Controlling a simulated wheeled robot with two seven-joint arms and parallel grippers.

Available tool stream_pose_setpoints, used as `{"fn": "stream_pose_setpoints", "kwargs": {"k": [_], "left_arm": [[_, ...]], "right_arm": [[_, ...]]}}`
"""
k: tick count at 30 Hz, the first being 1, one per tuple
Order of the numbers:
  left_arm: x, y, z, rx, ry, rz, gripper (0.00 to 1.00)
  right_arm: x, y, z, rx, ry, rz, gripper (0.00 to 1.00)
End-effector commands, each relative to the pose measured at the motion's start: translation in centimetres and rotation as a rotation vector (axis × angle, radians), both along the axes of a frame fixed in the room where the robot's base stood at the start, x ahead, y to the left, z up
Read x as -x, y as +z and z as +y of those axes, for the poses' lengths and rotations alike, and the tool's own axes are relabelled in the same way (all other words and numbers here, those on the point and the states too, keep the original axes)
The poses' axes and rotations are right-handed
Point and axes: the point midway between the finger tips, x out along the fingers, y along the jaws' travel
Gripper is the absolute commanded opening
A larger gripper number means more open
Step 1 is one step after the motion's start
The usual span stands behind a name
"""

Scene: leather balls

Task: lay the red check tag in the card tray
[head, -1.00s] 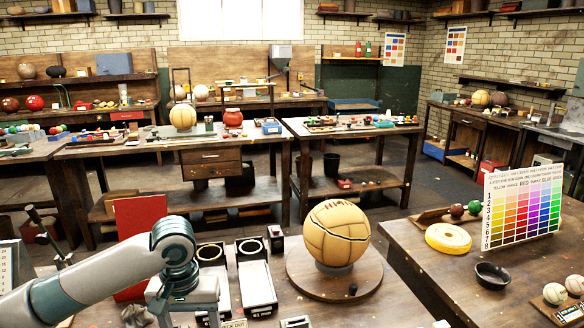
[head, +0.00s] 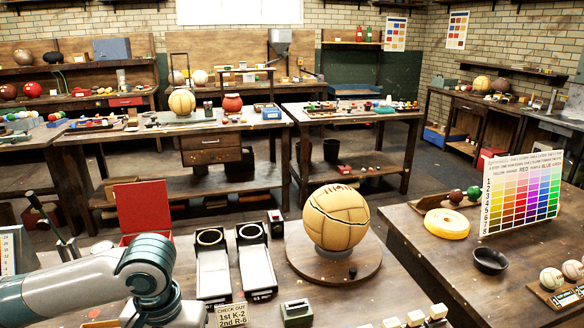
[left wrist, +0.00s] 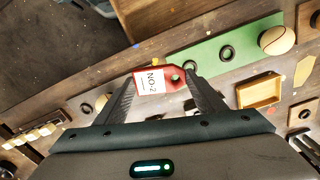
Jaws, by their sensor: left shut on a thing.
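A red tag (left wrist: 172,80) with a white label reading NO-2 is held between the fingertips of my left gripper (left wrist: 168,88) in the left wrist view. The gripper is shut on it, and the tag is seen above the bench. A small shallow wooden tray (left wrist: 239,97) lies beyond and to the right of the tag, apart from it; I cannot tell whether it is the card tray. In the head view my left arm comes in at the lower left; its gripper and the tag are out of frame. My right gripper is not in view.
A check-out card (head: 231,315) stands at the near bench edge. Two black-framed white trays (head: 214,272) stand behind it, left of a ball (head: 336,218) on a round board (head: 315,266). A green strip (left wrist: 205,58) with rings and a ball (left wrist: 277,40) lies near the wooden tray.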

Motion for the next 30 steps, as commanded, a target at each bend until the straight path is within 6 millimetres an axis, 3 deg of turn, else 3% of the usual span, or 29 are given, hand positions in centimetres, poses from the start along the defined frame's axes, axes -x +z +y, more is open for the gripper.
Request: {"fn": "stream_pose_setpoints", "kwargs": {"k": [15,30], "left_arm": [[-0.01,-0.01,-0.01,0.000,0.000,0.001,0.39],[-0.54,0.02,0.04,0.001,0.003,0.000,0.39]], "right_arm": [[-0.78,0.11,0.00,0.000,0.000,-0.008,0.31],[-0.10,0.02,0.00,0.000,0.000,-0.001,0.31]]}}
